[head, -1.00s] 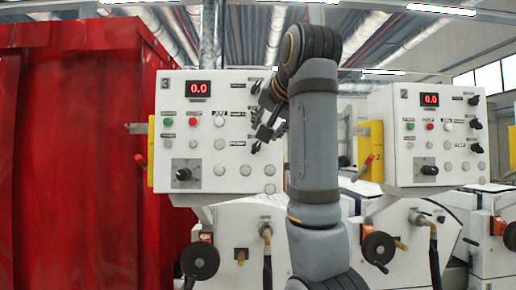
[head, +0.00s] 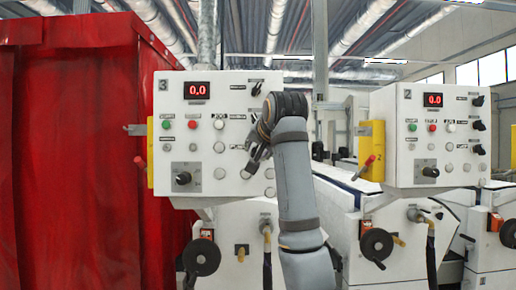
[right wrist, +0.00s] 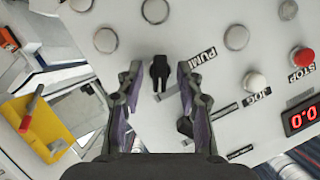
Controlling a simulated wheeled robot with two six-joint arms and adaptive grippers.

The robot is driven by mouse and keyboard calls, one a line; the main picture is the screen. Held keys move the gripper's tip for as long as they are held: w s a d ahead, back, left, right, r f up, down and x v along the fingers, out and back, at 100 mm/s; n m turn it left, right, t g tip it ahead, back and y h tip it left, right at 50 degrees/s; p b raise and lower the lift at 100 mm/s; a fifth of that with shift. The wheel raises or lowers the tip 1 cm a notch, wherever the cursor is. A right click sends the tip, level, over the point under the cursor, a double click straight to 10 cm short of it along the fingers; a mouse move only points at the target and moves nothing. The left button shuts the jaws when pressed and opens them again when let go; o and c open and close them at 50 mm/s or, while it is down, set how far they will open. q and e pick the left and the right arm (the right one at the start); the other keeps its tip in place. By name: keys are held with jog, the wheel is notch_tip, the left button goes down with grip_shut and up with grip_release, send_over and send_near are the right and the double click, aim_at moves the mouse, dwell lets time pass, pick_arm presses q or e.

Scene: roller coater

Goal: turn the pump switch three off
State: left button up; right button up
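Control panel 3 (head: 222,125) is a white box with a red 0.0 display, and it also fills much of the right wrist view (right wrist: 215,65). The black pump switch (right wrist: 160,68), beside the PUMP label, lies between the two fingers of my right gripper (right wrist: 158,76). The fingers are apart, one on each side, with a visible gap to the switch. In the head view my right gripper (head: 256,157) is at the panel's lower right and hides this switch. My left gripper is in neither current view.
A second black switch (right wrist: 185,125) sits near the gripper's palm. A yellow bracket with a red handle (right wrist: 45,125) is beside the panel. Panel 2 (head: 395,130) stands to the right, and a red curtain (head: 75,150) to the left.

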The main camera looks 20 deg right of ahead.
grip_shut()
dwell(0.3)
jog(key=shift+a+r+n+g+h+p, duration=0.15)
jog(key=shift+n+g+h+p, duration=0.25)
jog(key=shift+n+h, duration=0.5)
jog(key=shift+n+g+h, duration=0.3)
jog(key=shift+n+h, duration=0.1)
jog(key=shift+n, duration=0.7)
jog(key=n+h, duration=0.1)
jog(key=n, duration=0.1)
jog(key=n+h+b, duration=0.1)
jog(key=n+h, duration=0.1)
jog(key=shift+w+a, duration=0.1)
jog(key=shift+a, duration=0.1)
grip_release()
